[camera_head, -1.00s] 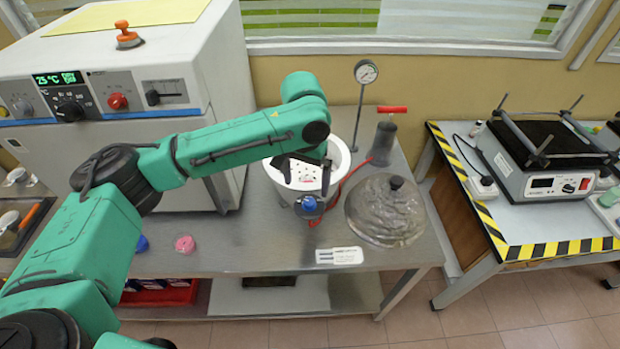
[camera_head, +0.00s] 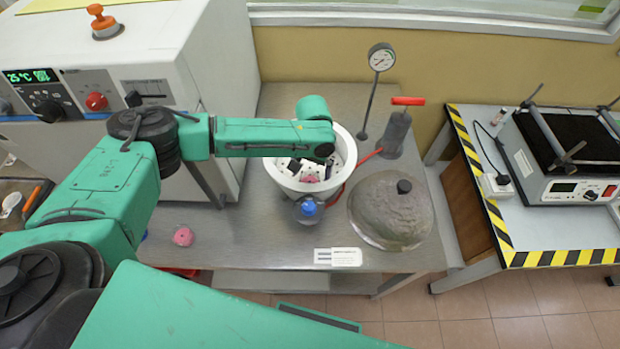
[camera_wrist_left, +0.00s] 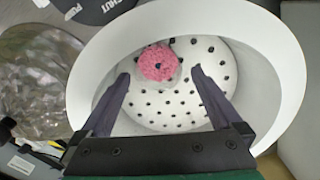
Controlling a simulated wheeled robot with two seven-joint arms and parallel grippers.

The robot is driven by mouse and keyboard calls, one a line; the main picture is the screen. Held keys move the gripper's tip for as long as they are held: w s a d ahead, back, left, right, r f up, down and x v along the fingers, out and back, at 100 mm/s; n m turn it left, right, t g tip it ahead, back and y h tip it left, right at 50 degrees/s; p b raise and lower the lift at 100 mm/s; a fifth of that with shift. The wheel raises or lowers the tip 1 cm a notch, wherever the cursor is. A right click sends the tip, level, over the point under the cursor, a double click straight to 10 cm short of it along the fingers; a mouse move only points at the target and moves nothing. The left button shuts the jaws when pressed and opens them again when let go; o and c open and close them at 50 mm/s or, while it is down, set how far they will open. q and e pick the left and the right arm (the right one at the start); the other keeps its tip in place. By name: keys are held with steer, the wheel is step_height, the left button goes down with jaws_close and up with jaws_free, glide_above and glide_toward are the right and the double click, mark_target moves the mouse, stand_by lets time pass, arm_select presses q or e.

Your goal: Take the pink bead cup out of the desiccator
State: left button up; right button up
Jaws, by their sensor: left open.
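The desiccator (camera_head: 345,150) is a white round bowl on the metal bench, open at the top. It also fills much of the left wrist view (camera_wrist_left: 285,60). The pink bead cup (camera_wrist_left: 159,62) sits inside on the white perforated plate (camera_wrist_left: 180,110). Some of its pink also shows in the head view (camera_head: 311,179). My left gripper (camera_wrist_left: 165,80) is open and points down into the bowl, its fingers apart on either side below the cup in the wrist view. It looks empty. In the head view my left arm hides part of the bowl. My right gripper is not in view.
The domed lid (camera_head: 390,212) lies on the bench right of the desiccator. A blue-capped valve (camera_head: 308,207) sticks out in front. A gauge (camera_head: 381,57) and a red-handled pump (camera_head: 396,130) stand behind. A pink object (camera_head: 183,236) lies at the front left, near the oven (camera_head: 120,80).

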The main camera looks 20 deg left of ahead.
arm_select(q)
steer(key=shift+f, duration=0.7)
steer(key=shift+s+f, duration=0.2)
steer(key=shift+f, duration=0.1)
steer(key=shift+s, duration=0.1)
steer(key=c, duration=1.5)
steer(key=shift+o, duration=0.2)
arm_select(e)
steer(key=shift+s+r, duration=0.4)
